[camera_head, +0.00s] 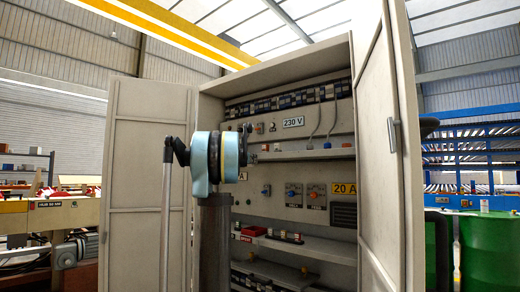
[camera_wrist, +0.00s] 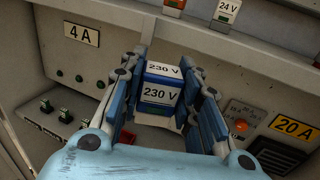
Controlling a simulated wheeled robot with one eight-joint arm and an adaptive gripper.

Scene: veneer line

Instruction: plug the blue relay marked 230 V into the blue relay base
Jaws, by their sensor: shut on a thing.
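The blue relay (camera_wrist: 160,92) shows in the wrist view, with white labels reading 230 V on its top and side. My gripper (camera_wrist: 164,78) is shut on it, with a finger at its left and right sides. The blue relay base cannot be picked out for sure. A 230 V sign (camera_head: 293,122) is fixed to the cabinet's back panel, below the top row of devices.
The open cabinet (camera_head: 212,97) has doors at both sides and several shelves. A relay marked 24 V (camera_wrist: 227,11) stands on the ledge above my gripper. Signs read 4 A (camera_wrist: 81,34) and 20 A (camera_wrist: 296,128). A green drum (camera_head: 486,245) stands at the right.

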